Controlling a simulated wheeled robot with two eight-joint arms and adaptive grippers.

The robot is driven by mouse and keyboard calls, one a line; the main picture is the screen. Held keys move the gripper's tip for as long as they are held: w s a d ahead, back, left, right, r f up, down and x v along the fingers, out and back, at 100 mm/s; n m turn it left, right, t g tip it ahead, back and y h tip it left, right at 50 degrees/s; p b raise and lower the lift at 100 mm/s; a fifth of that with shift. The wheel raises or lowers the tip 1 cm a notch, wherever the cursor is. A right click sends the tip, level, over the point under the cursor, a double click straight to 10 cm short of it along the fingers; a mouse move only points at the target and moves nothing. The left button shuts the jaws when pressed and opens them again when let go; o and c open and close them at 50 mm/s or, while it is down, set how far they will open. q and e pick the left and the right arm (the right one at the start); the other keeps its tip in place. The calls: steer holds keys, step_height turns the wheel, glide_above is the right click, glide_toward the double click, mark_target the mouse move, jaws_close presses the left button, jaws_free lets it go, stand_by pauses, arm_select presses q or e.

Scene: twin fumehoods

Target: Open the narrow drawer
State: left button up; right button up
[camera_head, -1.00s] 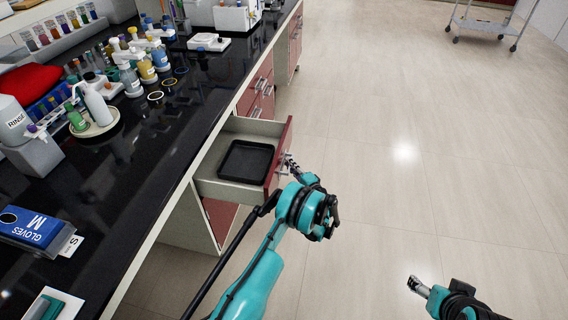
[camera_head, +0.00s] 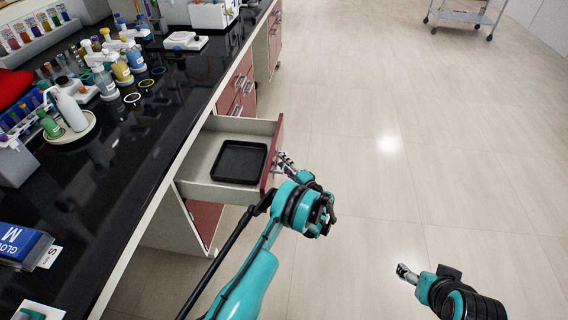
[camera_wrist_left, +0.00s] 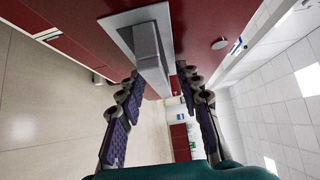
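The narrow drawer stands pulled out under the black counter in the head view, its red front (camera_head: 272,158) facing right and its pale side wall (camera_head: 215,192) showing. A black tray (camera_head: 239,161) lies inside it. My left gripper (camera_head: 284,158) is at the outer face of the front.
The black counter (camera_head: 120,165) carries bottles, a glove box (camera_head: 22,243) and a white wash bottle (camera_head: 70,110). More red drawers (camera_head: 243,80) stand shut beyond the open one. The floor (camera_head: 380,190) to the right is clear, with a cart (camera_head: 465,15) far back.

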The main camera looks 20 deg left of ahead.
arm_select(q)
steer(key=v, duration=1.2)
stand_by(0.3)
